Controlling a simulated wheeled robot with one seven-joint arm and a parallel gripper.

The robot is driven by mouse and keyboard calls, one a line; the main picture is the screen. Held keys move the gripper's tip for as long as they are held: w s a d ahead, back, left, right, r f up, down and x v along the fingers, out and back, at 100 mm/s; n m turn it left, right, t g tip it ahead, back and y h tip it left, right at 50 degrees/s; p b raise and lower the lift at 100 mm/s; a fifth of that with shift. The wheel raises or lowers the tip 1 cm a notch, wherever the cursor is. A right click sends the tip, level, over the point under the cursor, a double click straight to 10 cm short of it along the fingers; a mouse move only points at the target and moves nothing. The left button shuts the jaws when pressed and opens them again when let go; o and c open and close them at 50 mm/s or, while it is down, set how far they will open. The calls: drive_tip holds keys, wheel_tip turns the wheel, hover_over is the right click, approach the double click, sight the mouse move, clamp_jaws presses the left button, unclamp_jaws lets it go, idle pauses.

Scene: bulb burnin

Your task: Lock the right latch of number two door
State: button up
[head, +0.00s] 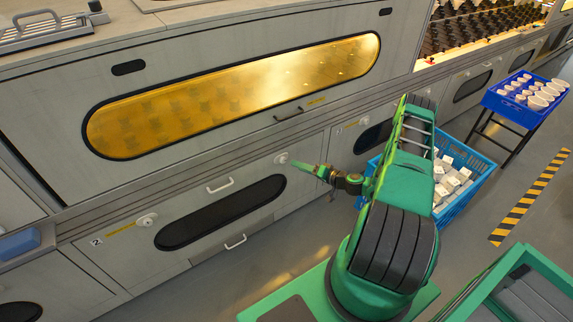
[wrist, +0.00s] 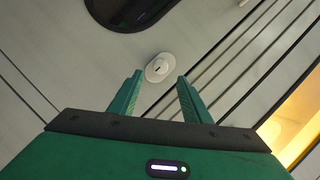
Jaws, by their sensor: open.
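The number two door (head: 185,190) is a grey lower panel with a dark oval window, marked "2" at its left end, and it looks shut. Its right latch (head: 281,158) is a small round white knob at the upper right corner. In the wrist view the latch (wrist: 159,67) shows a short dark mark on its face, lying just beyond and between my fingertips. My gripper (head: 298,165) is open and empty, pointing at the latch from the right; it also shows in the wrist view (wrist: 160,78). I see no contact. The left latch (head: 147,219) is a similar white knob.
Above the door runs a ledge and a panel with a long amber window (head: 235,95). White handles (head: 220,185) stick out from the door area. A blue crate (head: 470,158) of white boxes stands behind my arm. Floor in front of the door is open.

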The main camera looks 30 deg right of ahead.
sight(284, 161)
drive_tip(key=x, duration=0.8)
clamp_jaws()
drive_tip(key=shift+d, duration=0.1)
